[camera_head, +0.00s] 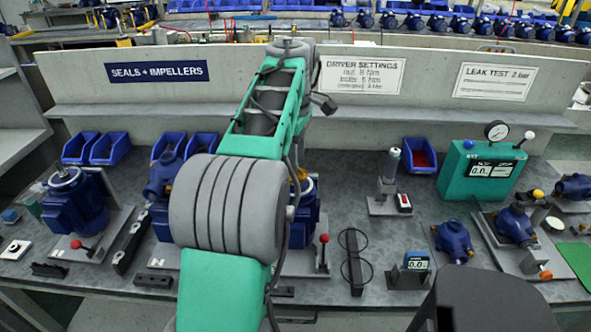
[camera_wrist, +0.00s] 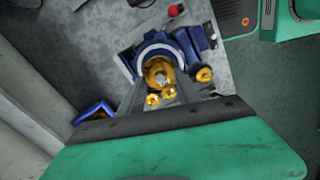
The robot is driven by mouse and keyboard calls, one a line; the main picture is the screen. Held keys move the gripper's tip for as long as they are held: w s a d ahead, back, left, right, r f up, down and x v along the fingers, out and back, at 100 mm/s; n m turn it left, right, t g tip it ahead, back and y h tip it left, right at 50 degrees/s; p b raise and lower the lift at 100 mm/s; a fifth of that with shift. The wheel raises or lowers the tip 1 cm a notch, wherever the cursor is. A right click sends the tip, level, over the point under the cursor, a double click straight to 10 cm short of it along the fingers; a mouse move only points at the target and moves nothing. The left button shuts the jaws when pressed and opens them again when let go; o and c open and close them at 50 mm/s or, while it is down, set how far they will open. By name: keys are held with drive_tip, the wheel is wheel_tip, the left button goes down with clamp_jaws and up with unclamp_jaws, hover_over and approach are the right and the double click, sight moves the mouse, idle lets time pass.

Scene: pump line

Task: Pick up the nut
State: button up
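In the wrist view, a small greyish piece that looks like the nut (camera_wrist: 161,78) sits in a round brass part on the blue pump (camera_wrist: 184,43). My gripper (camera_wrist: 162,82) reaches over the pump, with its dark fingers apart on either side of the brass part. I cannot tell whether the fingers touch anything. Several brass pieces (camera_wrist: 204,74) show around and between the fingers. In the head view, my own arm covers the gripper and most of this pump (camera_head: 306,213).
A red-knobbed lever (camera_head: 324,239) stands right of the pump. A driver stand (camera_head: 388,180), a dark rack with cable loops (camera_head: 354,262) and a teal gauge box (camera_head: 480,172) are further right. Another blue pump (camera_head: 74,203) stands left. The panel (camera_head: 420,85) rises behind the bench.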

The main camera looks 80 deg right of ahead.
drive_tip(key=shift+f, duration=0.15)
idle(0.5)
clamp_jaws()
idle(0.4)
